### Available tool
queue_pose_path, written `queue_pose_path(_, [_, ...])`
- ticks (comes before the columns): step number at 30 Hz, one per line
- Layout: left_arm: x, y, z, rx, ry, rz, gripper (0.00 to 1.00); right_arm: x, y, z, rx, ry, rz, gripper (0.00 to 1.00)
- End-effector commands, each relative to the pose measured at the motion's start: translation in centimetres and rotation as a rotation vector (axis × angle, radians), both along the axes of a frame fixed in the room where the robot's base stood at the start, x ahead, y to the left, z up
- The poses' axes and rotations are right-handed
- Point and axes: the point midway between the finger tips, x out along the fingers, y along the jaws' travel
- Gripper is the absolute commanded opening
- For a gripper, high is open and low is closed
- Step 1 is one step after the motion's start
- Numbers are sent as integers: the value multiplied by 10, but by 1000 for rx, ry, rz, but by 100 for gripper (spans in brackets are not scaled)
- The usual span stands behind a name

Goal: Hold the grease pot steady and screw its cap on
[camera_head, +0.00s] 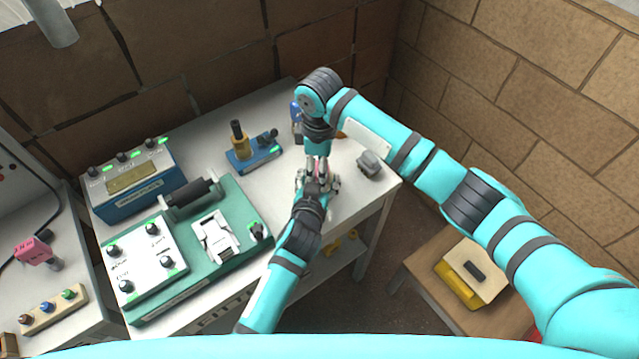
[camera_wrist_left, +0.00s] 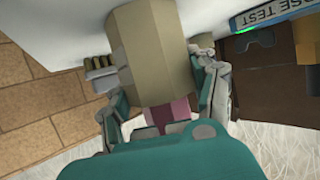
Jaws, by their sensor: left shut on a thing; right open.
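My left gripper (camera_head: 316,184) is shut on what appears to be the grease pot, at the bench's front right. In the left wrist view, a large beige faceted body (camera_wrist_left: 155,45) stands between its two fingers (camera_wrist_left: 168,100), with a mauve-pink part (camera_wrist_left: 178,112) at its near end. I take these to be the pot, but cannot tell pot from cap. My right gripper (camera_head: 318,165) points down from above, open, close over the left one. In the head view the grippers mostly hide the pot. I cannot make out whether the cap touches the pot.
A blue tester (camera_head: 255,155) with a brass-coloured post stands left of my grippers. A green machine (camera_head: 150,275) and blue box (camera_head: 135,190) fill the bench's left. A grey block (camera_head: 370,163) lies to the right, near the bench edge. A wooden stool (camera_head: 440,255) stands lower right.

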Motion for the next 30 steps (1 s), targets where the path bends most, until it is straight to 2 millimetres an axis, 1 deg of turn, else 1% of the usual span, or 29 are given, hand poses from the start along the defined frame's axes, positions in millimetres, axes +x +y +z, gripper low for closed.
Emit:
queue_pose_path(1, [0,0,0,0,0,0,0,1,0,8,3,-4,0,65])
queue_pose_path(3, [0,0,0,0,0,0,0,1,0,18,2,-3,0,65])
queue_pose_path(6, [0,0,0,0,0,0,0,1,0,30,1,-3,1,65])
queue_pose_path(10, [0,0,0,0,0,0,0,0,0,38,1,-2,0,65])
queue_pose_path(17, [0,0,0,0,0,0,0,0,0,38,1,-1,0,65])
queue_pose_path(18, [0,0,0,0,0,0,0,0,0,39,1,-1,0,64])
queue_pose_path(20, [0,0,0,0,0,0,0,1,1,45,2,-3,1,64])
queue_pose_path(24, [0,0,0,0,0,0,0,1,1,67,4,-3,1,64])
queue_pose_path(25, [0,0,0,0,0,0,0,1,1,70,4,-3,0,64])
queue_pose_path(30, [0,0,0,0,-1,0,0,0,0,73,0,-1,0,64])
